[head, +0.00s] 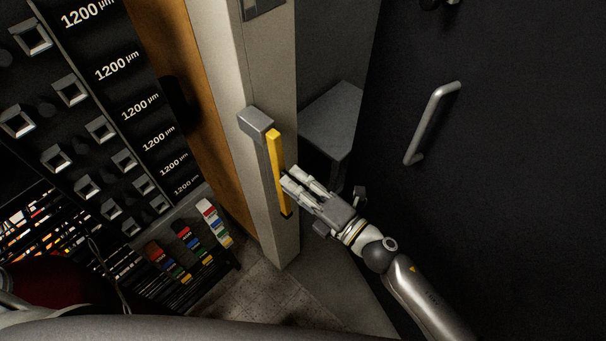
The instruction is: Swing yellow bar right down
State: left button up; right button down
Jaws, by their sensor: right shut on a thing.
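The yellow bar (275,160) is mounted on the side of a pale post and runs lengthwise along it. Its upper end sits by a grey block (256,122) on the post. My right gripper (287,179) reaches in from the lower right and is shut on the bar around its middle. The fingers hide part of the bar's right edge. The bar's lower end shows below the fingers. My left gripper is not in view.
A dark panel with several square grey knobs (70,92) stands at the left. Coloured blocks (212,222) lie low beside it. At the right is a dark door with a metal handle (431,123). A grey box (332,118) sticks out behind my right gripper.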

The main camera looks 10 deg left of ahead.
jog(key=shift+s+a+f+m, duration=0.1)
jog(key=shift+s+a+m, duration=0.05)
jog(key=shift+s+m, duration=0.15)
jog(key=c, duration=1.1)
grip_release()
jog(key=shift+c, duration=0.2)
jog(key=v, duration=1.2)
